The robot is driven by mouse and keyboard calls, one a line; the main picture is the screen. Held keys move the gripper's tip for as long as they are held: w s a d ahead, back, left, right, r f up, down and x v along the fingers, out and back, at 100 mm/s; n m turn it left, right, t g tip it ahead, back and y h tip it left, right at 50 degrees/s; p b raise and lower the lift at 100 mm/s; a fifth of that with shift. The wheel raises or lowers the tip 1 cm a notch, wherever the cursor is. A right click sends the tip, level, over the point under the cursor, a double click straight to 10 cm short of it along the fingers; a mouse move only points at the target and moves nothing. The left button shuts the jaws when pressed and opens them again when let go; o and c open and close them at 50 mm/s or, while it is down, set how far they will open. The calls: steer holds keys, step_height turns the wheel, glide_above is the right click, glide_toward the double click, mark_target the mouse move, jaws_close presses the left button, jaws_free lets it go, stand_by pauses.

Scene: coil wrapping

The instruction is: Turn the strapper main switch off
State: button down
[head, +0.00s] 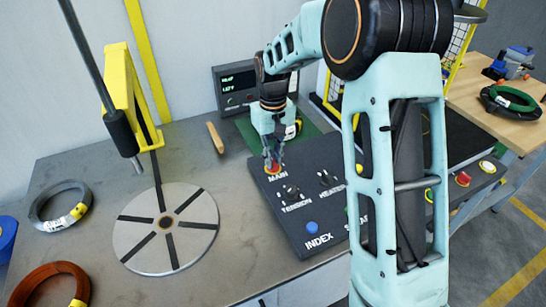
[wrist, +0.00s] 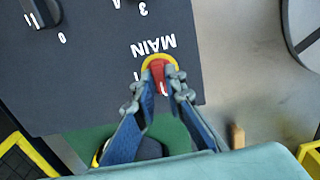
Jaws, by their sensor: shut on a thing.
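The main switch is a small red handle on a yellow round base (wrist: 158,68), beside the white word MAIN on the dark control panel (wrist: 90,70). In the head view the red switch (head: 271,168) shows at the panel's upper left corner, partly hidden by my fingers. My gripper (head: 273,158) points down over it. In the wrist view my gripper (wrist: 161,86) is shut on the red handle, one finger on each side. The handle lies roughly in line with the picture's vertical. Its position marks are partly covered by the fingers.
The panel (head: 300,165) also bears black TENSION (head: 291,191) and HEATER (head: 324,178) knobs and a blue INDEX button (head: 312,228). A display box (head: 238,88) stands behind. A grey turntable (head: 190,225) and coils (head: 60,207) lie left. A wooden stick (head: 215,138) lies near my gripper.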

steer(key=c, duration=2)
jaws_free()
steer(key=shift+r, duration=0.15)
step_height(320, 180, up, 12)
steer(key=shift+f, duration=0.1)
